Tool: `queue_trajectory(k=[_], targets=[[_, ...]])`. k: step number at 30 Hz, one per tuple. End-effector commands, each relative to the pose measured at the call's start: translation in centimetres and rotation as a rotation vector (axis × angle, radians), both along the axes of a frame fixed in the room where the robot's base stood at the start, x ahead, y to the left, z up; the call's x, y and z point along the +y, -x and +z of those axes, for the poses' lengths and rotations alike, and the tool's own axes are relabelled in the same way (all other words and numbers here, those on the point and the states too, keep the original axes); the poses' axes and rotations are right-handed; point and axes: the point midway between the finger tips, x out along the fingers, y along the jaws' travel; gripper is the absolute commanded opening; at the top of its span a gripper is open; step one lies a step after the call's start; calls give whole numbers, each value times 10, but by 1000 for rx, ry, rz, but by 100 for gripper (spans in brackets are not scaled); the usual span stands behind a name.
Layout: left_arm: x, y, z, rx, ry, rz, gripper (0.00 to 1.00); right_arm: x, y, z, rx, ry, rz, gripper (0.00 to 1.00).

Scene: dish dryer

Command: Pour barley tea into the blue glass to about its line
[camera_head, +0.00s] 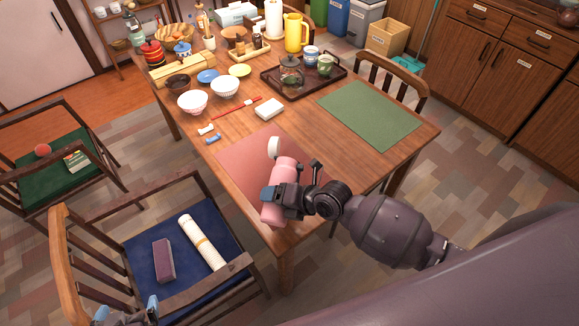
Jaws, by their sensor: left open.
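A yellow pitcher (294,34) stands upright at the table's far end; its contents are hidden. A small blue-and-white cup (311,54) stands on the dark tray (333,77), beside a green mug (325,65) and a clear pot with a dark lid (290,75). I cannot tell whether the cup is the blue glass, and no line shows. My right gripper (276,200) is closed around a pink cylinder (285,172) over the near end of the table. My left gripper (128,312) is open at the bottom left, low by the blue-seated chair, far from the pitcher and cup.
A pink mat (235,160) and a green mat (371,115) lie on the table (300,130). White bowls (193,101), a red chopstick pair (237,107) and several dishes crowd the left side. Chairs surround the table; the near one (140,238) holds a rolled mat (202,242) and a purple block (163,260).

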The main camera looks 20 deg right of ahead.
Motion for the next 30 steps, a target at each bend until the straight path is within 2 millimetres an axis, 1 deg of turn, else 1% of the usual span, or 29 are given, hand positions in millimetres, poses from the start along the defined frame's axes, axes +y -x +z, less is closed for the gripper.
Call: queue_trajectory(k=[30], targets=[[-1, -4, 2, -8, 0, -2, 100, -1, -3, 7, 41, -26, 0, 31]])
